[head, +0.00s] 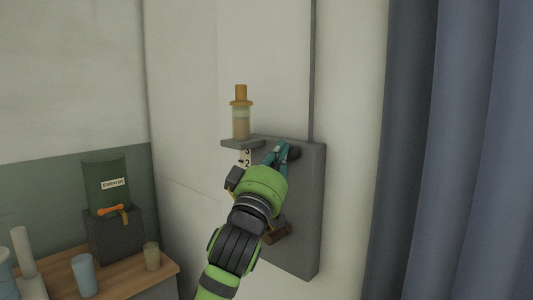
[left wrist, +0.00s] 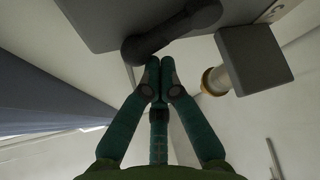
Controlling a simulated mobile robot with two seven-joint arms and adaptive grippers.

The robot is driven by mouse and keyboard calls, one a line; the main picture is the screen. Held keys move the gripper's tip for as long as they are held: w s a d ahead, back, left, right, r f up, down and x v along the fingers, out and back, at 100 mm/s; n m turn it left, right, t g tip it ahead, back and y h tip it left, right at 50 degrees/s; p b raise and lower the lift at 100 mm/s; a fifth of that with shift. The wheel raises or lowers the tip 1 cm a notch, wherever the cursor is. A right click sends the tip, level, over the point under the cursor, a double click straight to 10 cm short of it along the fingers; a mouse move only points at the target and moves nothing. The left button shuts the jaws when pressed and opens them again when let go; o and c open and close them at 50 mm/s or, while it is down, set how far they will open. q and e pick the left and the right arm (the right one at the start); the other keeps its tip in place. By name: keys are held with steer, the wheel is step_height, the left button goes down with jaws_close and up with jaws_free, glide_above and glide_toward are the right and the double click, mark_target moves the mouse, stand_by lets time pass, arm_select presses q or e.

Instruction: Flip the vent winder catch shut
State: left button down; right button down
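A grey plate (head: 308,220) is fixed to the pale wall. A dark rounded lever (head: 294,153), which looks like the catch, sits near its top, partly hidden behind my fingers. In the left wrist view the lever (left wrist: 172,31) runs slantwise across the plate's edge, just beyond my fingertips. My left gripper (head: 281,148) is in front of the plate; its teal fingertips (left wrist: 160,64) are together, with nothing seen between them. They are at or very near the lever; I cannot tell whether they touch it. My right gripper is not in view.
An amber-capped bottle (head: 241,118) stands on a small grey ledge (head: 236,143) left of the plate. A brown handle (head: 277,233) is lower on the plate. A blue curtain (head: 455,150) hangs at right. A wooden table (head: 150,277) with cups and a green container (head: 105,184) is at lower left.

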mark_target(292, 158)
arm_select(q)
steer(key=m+h, duration=0.2)
steer(key=m, duration=0.1)
steer(key=f+m+g+h, duration=0.1)
steer(key=m+h, duration=0.1)
steer(key=m, duration=0.1)
steer(key=d+f+m+g+h, duration=0.1)
steer(key=m+h, duration=0.1)
steer(key=m, duration=0.1)
steer(key=shift+s+d+h+b, duration=0.1)
steer(key=shift+s+h+b, duration=0.2)
steer(key=shift+s+b, duration=0.1)
steer(key=shift+f, duration=0.15)
steer(key=shift+s+d+f, duration=0.1)
steer(key=shift+d, duration=0.05)
